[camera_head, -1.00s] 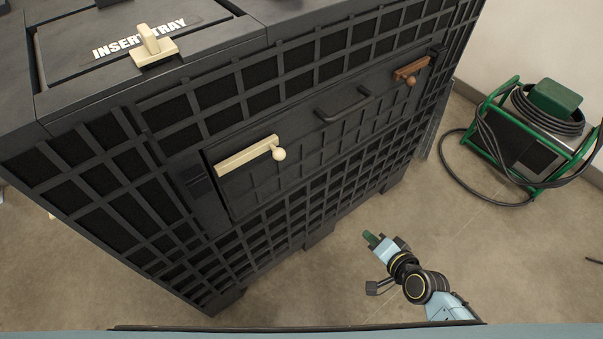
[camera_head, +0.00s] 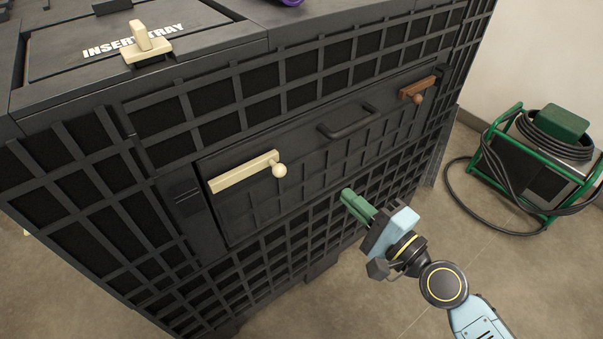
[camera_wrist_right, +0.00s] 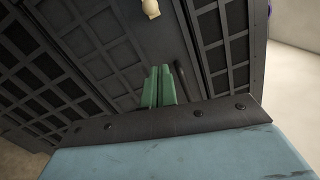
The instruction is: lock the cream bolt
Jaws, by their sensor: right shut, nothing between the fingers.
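The cream bolt (camera_head: 243,172) is a bar with a round knob, lying along the upper left of the front panel of the dark cart. Its knob (camera_head: 279,171) is at the bar's right end and also shows at the top of the right wrist view (camera_wrist_right: 151,8). My right gripper (camera_head: 347,194), with green fingers, is shut and empty. It is in front of the panel, right of and slightly below the cream knob, and apart from it. The fingers (camera_wrist_right: 159,86) also show close together in the wrist view. My left gripper is not in view.
A brown bolt (camera_head: 417,90) is at the panel's upper right, and a dark handle (camera_head: 348,123) sits between the bolts. A cream latch (camera_head: 147,45) is on the tray lid on top. A green-framed machine (camera_head: 535,160) with cables stands on the floor at right.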

